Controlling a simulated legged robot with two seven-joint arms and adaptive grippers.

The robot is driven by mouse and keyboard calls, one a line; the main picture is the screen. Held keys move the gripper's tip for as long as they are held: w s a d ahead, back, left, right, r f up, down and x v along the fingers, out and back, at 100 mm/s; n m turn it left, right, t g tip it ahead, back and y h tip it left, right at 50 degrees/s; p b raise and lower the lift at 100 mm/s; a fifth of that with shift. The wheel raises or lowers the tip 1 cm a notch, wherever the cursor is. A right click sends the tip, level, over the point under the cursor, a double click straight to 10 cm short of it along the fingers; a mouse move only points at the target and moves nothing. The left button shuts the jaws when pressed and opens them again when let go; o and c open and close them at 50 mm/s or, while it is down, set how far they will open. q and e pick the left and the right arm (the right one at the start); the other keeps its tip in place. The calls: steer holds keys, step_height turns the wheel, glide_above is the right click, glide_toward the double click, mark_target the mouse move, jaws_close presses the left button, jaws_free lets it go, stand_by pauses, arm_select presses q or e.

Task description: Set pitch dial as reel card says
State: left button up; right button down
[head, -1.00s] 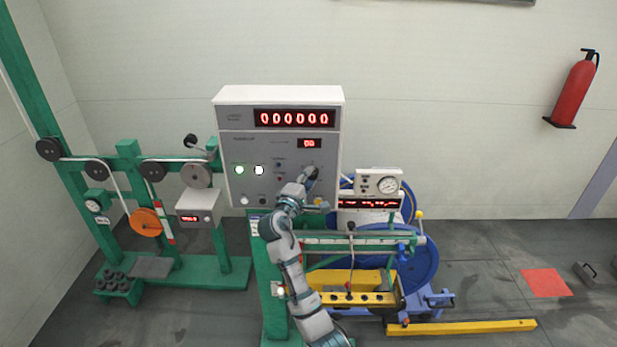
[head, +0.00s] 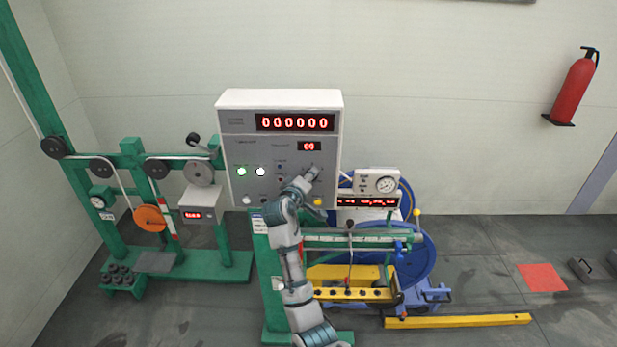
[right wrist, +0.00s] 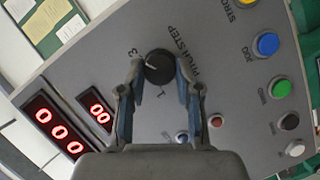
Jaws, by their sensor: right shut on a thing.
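The pitch dial (right wrist: 158,67) is a round black knob beside the printed words PITCH STEP on the grey panel, with the digits 1 and 3 near it. My right gripper (right wrist: 159,72) has a finger on each side of the knob and is shut on it. In the head view my right gripper (head: 312,174) is at the panel of the control cabinet (head: 229,152) and hides the dial. A small red display (head: 309,146) above reads 00. I cannot make out a reel card. My left gripper is not in view.
The panel has a blue button (right wrist: 267,44), a green button (right wrist: 281,88) and other buttons close to the gripper. The cabinet's large red display (head: 296,122) shows zeros. A green wire stand (head: 130,215) is at left and a blue reel (head: 420,255) at right.

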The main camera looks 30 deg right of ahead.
steer(key=shift+f, duration=0.45)
steer(key=c, duration=0.8)
jaws_free()
steer(key=shift+c, duration=0.2)
steer(key=shift+o, duration=0.3)
steer(key=shift+r, duration=0.15)
steer(key=v, duration=1.2)
steer(key=shift+w, duration=0.2)
